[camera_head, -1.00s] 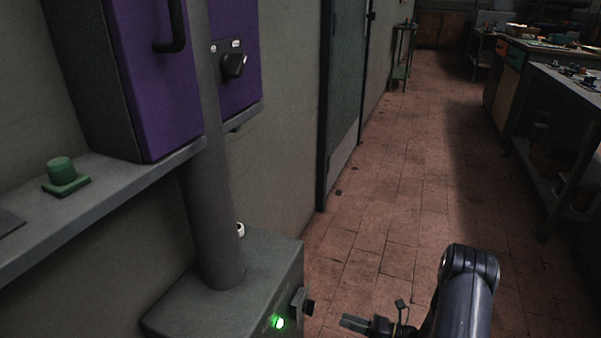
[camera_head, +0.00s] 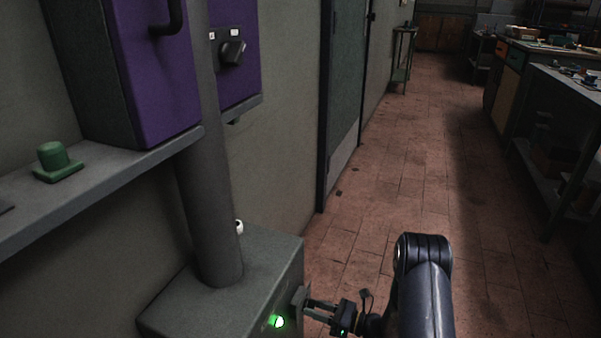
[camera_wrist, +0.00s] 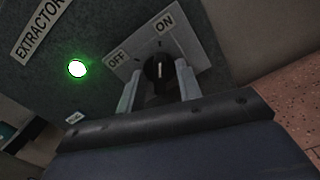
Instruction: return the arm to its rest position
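My gripper (camera_head: 312,305) is at the right end of the grey box at the foot of the pipe, by the box's switch plate. In the wrist view its two fingers (camera_wrist: 158,87) stand on either side of a black rotary knob (camera_wrist: 157,74). The fingers look spread, with small gaps beside the knob; contact is hard to tell. The knob's white line points up towards the ON mark. My arm (camera_head: 424,285) reaches in from the lower right of the head view.
A green lamp (camera_wrist: 77,68) is lit beside the switch plate (camera_wrist: 196,50). The tiled floor (camera_head: 410,150) is clear.

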